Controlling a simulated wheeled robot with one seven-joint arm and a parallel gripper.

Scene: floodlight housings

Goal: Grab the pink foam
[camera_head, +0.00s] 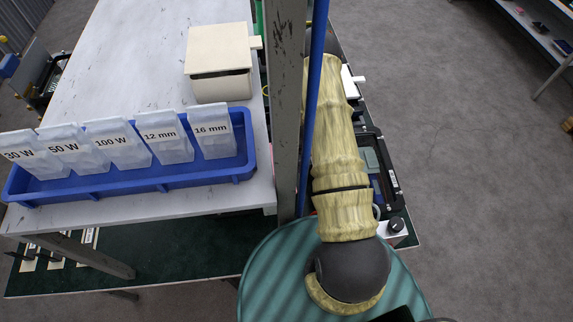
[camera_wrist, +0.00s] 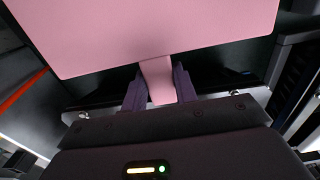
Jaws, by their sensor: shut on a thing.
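The pink foam (camera_wrist: 150,32) fills the upper part of the wrist view as a broad flat pink block with a narrow tab at its lower edge. My gripper (camera_wrist: 159,82) is shut on this tab, with one dark finger on each side of it. The tab's lower end reaches down between the fingers. The top of the foam is cut off by the frame. In the head view my gripper and the foam are hidden behind my arm and the grey post.
A grey post (camera_head: 286,110) stands close beside my arm. A white table (camera_head: 125,75) at left bears a blue tray (camera_head: 110,185) with several labelled bags and a cream box (camera_head: 220,65). Dark equipment (camera_head: 385,180) lies right of my arm. Open floor (camera_head: 460,180) is at right.

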